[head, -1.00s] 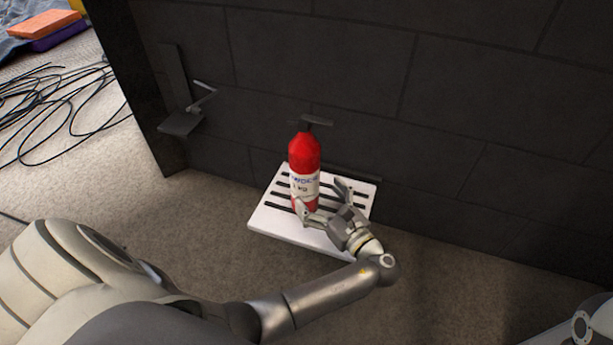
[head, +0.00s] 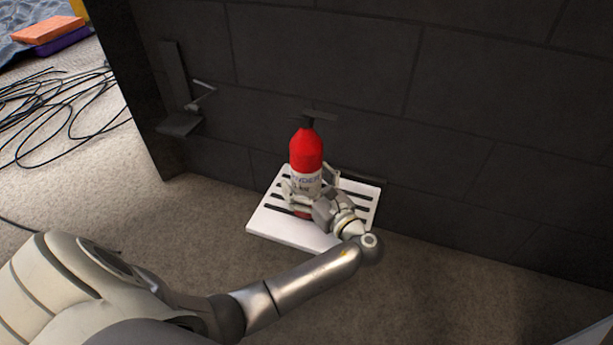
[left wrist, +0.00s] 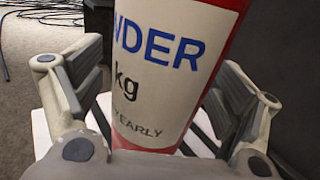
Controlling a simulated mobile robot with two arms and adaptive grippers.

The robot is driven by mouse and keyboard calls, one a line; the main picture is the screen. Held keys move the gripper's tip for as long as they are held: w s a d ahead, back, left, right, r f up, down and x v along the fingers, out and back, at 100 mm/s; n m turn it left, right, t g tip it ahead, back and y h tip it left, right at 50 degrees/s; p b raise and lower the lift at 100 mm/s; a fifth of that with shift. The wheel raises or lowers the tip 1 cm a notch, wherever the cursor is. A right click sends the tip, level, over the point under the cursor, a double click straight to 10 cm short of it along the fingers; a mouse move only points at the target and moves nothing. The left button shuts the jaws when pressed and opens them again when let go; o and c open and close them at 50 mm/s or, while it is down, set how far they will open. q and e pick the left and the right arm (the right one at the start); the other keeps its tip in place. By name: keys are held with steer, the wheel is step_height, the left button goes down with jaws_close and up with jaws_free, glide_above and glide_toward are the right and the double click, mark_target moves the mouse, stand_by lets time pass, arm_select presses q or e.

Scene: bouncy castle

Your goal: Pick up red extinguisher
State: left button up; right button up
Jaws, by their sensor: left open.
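The red extinguisher (head: 306,150) with a white label and black top stands upright on a white slatted board (head: 268,222) by the dark wall. My left gripper (head: 312,183) is open around its lower part, one finger on each side. In the left wrist view the extinguisher (left wrist: 172,70) fills the middle, between the two spread fingers of the left gripper (left wrist: 160,100). A gap shows between the left finger and the body; whether the right finger touches cannot be told. The gripper hides part of the extinguisher's base. My right gripper is not in view.
A dark block wall (head: 460,100) rises right behind the extinguisher. A dark bracket (head: 182,122) with a thin lever is on the wall to the left. Black cables (head: 50,110) lie on the carpet at far left. The carpet in front is clear.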

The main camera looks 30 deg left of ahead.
arm_select(q)
jaws_close()
steer(key=shift+r, duration=0.2)
stand_by(0.4)
steer(key=shift+r, duration=0.15)
